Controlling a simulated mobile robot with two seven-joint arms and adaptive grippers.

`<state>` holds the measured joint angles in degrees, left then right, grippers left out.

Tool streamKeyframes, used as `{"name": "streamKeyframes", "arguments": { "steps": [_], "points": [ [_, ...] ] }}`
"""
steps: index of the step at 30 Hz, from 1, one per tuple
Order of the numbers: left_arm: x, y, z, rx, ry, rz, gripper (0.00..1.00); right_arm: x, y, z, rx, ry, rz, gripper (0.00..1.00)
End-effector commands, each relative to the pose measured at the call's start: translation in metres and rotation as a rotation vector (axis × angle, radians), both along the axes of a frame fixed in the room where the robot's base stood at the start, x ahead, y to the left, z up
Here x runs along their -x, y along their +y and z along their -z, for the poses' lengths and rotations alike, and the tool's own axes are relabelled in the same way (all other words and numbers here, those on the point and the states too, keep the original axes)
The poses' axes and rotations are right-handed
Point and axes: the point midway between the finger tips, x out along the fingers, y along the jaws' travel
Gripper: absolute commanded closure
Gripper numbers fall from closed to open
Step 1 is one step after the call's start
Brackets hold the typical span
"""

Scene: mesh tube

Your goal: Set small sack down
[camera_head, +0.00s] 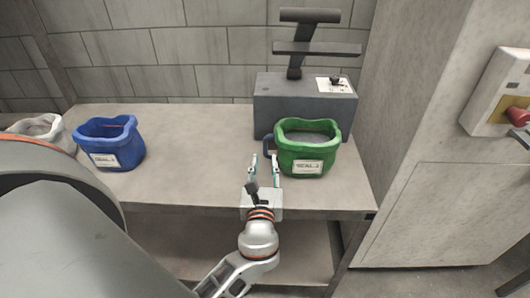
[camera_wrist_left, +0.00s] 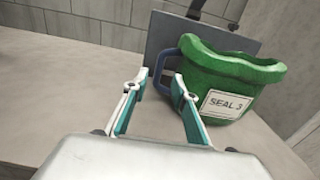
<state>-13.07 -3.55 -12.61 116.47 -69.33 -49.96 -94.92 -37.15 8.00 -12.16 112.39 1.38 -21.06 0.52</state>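A green sack (camera_head: 308,150) with a white label stands upright on the table (camera_head: 200,172), in front of the grey machine. It also shows in the left wrist view (camera_wrist_left: 222,82), where its label reads "SEAL 3" and a dark blue loop handle is on its left side. My left gripper (camera_head: 263,160) is open, left of the green sack and close to the handle. In the left wrist view the handle lies just beyond the parted fingertips (camera_wrist_left: 156,88), and nothing is clamped between them. My right gripper is not in view.
A blue sack (camera_head: 108,144) and a partly hidden white sack (camera_head: 42,129) stand at the table's left. A grey machine (camera_head: 304,103) stands behind the green sack. The tabletop between the blue and green sacks is clear. A wall panel with a red knob is at right.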

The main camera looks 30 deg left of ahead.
Motion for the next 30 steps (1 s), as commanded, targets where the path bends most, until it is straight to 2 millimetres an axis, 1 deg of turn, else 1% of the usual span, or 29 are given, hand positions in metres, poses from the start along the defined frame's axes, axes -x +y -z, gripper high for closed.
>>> {"name": "streamKeyframes", "arguments": {
  "steps": [1, 3, 6, 9, 30],
  "points": [
    [0.009, -0.004, 0.001, 0.001, 0.002, -0.001, 0.73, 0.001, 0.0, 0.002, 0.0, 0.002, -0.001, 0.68],
    [0.017, -0.01, 0.001, 0.001, 0.003, -0.001, 0.73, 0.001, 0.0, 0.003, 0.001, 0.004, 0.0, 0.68],
    [0.025, -0.015, 0.001, 0.001, 0.002, -0.001, 0.73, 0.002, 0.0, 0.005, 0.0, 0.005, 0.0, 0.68],
    [0.03, -0.018, 0.0, 0.001, -0.001, 0.0, 0.73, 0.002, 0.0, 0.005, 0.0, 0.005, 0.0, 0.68],
    [0.031, -0.019, 0.0, 0.0, 0.0, -0.001, 0.73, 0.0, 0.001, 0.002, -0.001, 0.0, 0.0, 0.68]
  ]
}}
